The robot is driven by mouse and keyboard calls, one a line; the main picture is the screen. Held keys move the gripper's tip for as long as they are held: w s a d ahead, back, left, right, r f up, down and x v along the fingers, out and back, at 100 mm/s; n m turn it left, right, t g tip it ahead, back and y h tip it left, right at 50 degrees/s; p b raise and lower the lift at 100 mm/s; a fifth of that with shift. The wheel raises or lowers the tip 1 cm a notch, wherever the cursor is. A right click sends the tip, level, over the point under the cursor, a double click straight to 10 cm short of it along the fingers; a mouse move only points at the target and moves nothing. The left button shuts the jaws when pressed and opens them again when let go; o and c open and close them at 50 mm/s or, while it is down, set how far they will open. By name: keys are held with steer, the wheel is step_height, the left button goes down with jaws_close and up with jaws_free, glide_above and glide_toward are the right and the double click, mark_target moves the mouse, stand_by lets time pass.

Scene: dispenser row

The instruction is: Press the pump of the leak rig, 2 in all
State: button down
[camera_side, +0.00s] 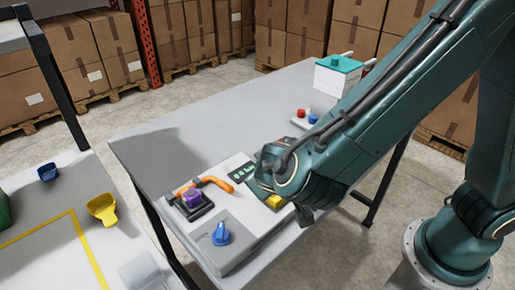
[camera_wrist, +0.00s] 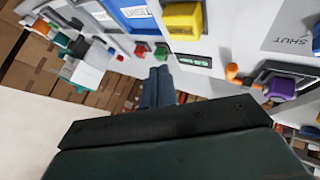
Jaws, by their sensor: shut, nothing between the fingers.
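The leak rig (camera_side: 242,236) is a pale panel on the grey table. It carries an orange curved handle (camera_side: 215,183), a purple block (camera_side: 192,197) in a black frame, a blue knob (camera_side: 221,234) and a small display (camera_side: 241,172). A yellow block (camera_side: 275,202) sits at its right side, partly hidden by my wrist; it also shows at the top of the wrist view (camera_wrist: 183,20). I cannot tell which part is the pump. My gripper (camera_wrist: 159,85) is shut and empty, apart from the yellow block in the wrist view. Its fingertips are hidden in the side view.
A teal-lidded white box (camera_side: 339,72) with red and blue buttons stands at the table's far end. A side bench at left holds a yellow scoop (camera_side: 102,208) and a blue cup (camera_side: 47,172). The table's far left part is clear.

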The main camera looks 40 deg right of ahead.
steer(key=shift+f, duration=1.8)
steer(key=shift+f, duration=0.15)
stand_by(0.7)
steer(key=shift+f, duration=0.3)
steer(key=shift+f, duration=0.85)
stand_by(1.7)
steer(key=shift+r, duration=1.3)
steer(key=shift+r, duration=2.5)
